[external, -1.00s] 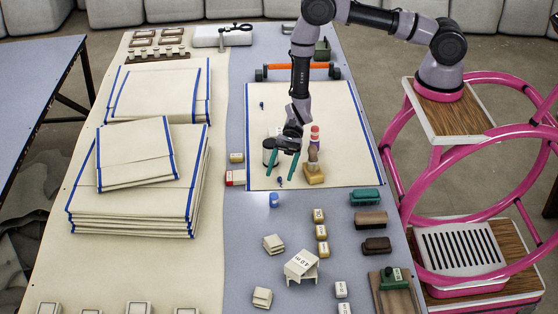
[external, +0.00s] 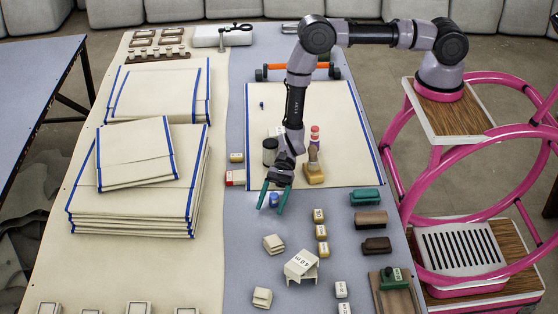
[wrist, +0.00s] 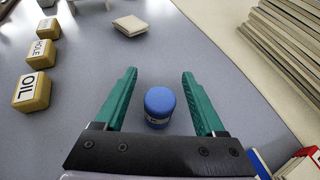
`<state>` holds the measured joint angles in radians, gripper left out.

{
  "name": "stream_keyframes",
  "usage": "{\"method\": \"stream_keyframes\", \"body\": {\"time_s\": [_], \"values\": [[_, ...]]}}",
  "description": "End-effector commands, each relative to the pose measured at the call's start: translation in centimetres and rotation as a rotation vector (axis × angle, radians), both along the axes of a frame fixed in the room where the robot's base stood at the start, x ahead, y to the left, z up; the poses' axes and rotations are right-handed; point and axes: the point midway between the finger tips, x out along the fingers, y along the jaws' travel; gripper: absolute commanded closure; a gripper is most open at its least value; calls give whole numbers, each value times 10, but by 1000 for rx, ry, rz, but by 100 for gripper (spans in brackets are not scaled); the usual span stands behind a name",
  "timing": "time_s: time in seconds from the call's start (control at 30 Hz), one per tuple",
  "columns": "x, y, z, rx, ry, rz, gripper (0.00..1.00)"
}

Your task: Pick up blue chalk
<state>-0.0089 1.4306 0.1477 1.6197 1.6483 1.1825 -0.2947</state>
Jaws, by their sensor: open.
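The blue chalk (external: 274,199) is a short blue cylinder on the grey-blue table. In the wrist view the blue chalk (wrist: 159,106) stands upright with a pale label on its side. My gripper (external: 272,209) has green fingers and points down at the chalk. In the wrist view my gripper (wrist: 160,75) is open, with the chalk between its two fingers and a gap on each side. The external view does not show clearly how high the fingertips are above the table.
Yellow labelled blocks, including one marked OIL (wrist: 32,90), stand to one side. A red and white box (external: 235,178) and a wooden-handled brush (external: 314,172) are near my gripper. Folded cloth stacks (external: 135,215) lie at the left. The table just in front of the chalk is clear.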

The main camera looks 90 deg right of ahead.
Motion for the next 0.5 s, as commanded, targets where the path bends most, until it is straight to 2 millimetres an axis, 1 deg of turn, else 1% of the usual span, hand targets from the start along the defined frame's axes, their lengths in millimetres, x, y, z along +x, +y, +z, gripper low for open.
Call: {"method": "stream_keyframes", "body": {"time_s": [0.23,0.27,0.3,0.37,0.4,0.43,0.47,0.5], "values": [[1,2,-1,0,1,0,28],[1,2,-1,0,0,0,32],[1,2,-1,0,0,0,47],[1,2,-1,0,0,0,70],[1,2,-1,0,0,0,86],[1,2,-1,0,0,0,97],[1,2,-1,0,0,0,100],[1,2,-1,0,0,0,100]]}}
